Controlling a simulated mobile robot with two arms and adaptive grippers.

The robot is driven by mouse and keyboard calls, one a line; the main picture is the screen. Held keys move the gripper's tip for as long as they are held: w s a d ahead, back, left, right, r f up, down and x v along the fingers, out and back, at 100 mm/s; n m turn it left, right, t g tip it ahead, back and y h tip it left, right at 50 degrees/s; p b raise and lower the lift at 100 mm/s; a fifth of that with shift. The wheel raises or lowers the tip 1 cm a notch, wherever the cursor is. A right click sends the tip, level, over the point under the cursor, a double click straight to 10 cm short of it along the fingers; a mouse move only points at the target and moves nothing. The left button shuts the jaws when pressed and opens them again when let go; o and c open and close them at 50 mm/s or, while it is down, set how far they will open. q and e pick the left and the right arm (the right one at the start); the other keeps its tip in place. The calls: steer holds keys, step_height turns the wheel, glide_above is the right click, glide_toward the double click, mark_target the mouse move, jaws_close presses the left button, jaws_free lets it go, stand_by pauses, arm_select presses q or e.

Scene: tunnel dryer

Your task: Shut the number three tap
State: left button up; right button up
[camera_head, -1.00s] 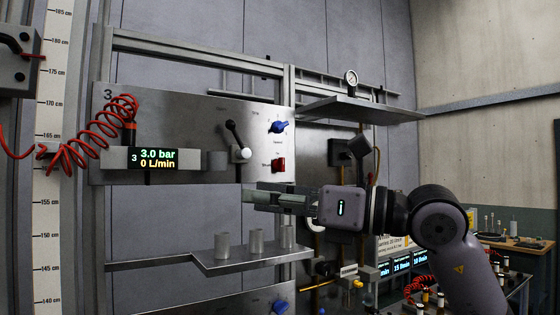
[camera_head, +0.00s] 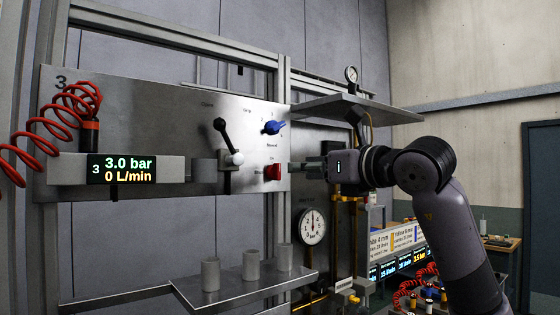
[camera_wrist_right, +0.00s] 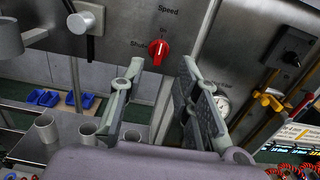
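The steel panel marked 3 (camera_head: 140,120) carries a red knob (camera_head: 272,172) at its lower right. In the right wrist view the red knob (camera_wrist_right: 158,48) has a pale pointer mark standing nearly upright, with partly readable lettering, "Shu…", to its left. A blue knob (camera_head: 272,128) sits above it, and a black lever (camera_head: 224,135) with a white ball is to the left. My right gripper (camera_head: 303,168) is just right of the red knob. In its wrist view the gripper (camera_wrist_right: 162,70) is open and empty, with the knob beyond the gap between the fingers. My left gripper is out of view.
The display (camera_head: 122,169) reads 3.0 bar and 0 L/min. A lower shelf (camera_head: 215,290) holds several grey cups. An upper shelf (camera_head: 355,108) with a gauge juts out above my right gripper. A dial gauge (camera_head: 312,226) is below it. A red coiled hose (camera_head: 75,105) hangs at left.

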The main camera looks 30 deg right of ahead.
mark_target(280, 167)
steer(key=w+p, duration=0.1)
steer(key=w, duration=0.1)
steer(key=w+p, duration=0.1)
steer(key=w, duration=0.2)
steer(key=shift+w+a+r, duration=0.15)
steer(key=shift+w+a, duration=0.05)
steer(key=shift+w, duration=0.1)
steer(key=shift+w+a+p, duration=0.1)
steer(key=shift+w+p, duration=0.4)
steer(key=shift+w, duration=0.95)
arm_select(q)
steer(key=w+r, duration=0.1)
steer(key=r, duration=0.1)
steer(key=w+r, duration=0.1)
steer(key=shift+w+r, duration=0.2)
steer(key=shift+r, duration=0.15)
arm_select(e)
steer(key=shift+s, duration=0.1)
steer(key=shift+c, duration=0.6)
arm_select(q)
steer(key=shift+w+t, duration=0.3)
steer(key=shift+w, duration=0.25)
arm_select(e)
jaws_close()
